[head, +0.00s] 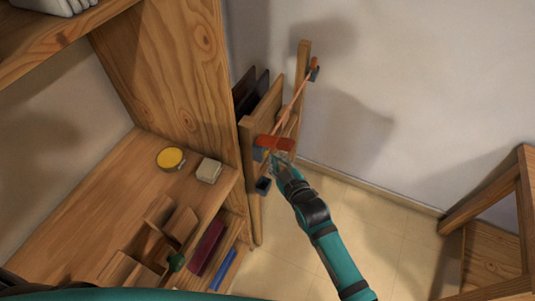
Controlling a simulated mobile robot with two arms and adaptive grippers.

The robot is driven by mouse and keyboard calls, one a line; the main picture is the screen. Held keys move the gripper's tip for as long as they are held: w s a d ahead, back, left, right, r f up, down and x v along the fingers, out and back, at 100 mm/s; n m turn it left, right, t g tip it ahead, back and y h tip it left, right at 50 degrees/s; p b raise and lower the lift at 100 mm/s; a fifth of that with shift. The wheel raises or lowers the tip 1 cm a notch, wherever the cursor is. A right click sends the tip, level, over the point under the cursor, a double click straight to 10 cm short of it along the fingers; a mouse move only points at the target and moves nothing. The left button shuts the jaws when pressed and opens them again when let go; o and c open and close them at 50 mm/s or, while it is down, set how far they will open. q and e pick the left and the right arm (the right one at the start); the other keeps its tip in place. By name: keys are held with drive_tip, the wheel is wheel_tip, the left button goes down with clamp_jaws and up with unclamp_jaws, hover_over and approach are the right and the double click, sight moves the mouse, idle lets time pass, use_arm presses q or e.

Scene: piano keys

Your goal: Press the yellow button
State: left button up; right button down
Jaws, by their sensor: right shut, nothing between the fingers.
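The yellow button (170,158) is a round yellow disc on the wooden shelf surface (110,185), left of centre in the head view. Nothing covers it. My right gripper (277,160) is shut and empty. It is well to the right of the yellow button, apart from it, beside an orange-red block (274,143) on a wooden rack. I cannot tell whether it touches that block. My left gripper is not in view.
A pale square block (209,170) sits right of the button. A wooden organiser (165,235) stands nearer. The tall wooden panel (175,75) rises behind. The wooden rack (249,170) stands beside the shelf. Open floor (385,245) lies right of my arm.

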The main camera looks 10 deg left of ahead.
drive_tip(key=shift+w+a, duration=0.1)
drive_tip(key=shift+a, duration=0.25)
idle(0.3)
drive_tip(key=shift+d+r, duration=0.1)
drive_tip(key=shift+d, duration=0.05)
drive_tip(key=shift+s+d+p, duration=0.3)
drive_tip(key=shift+d+p, duration=0.2)
drive_tip(key=shift+d, duration=0.25)
drive_tip(key=d, duration=0.1)
drive_tip(key=s+d+p, duration=0.1)
drive_tip(key=d, duration=0.1)
drive_tip(key=d+p, duration=0.1)
drive_tip(key=shift+s+d, duration=0.25)
drive_tip(key=shift+d, duration=0.15)
idle(0.8)
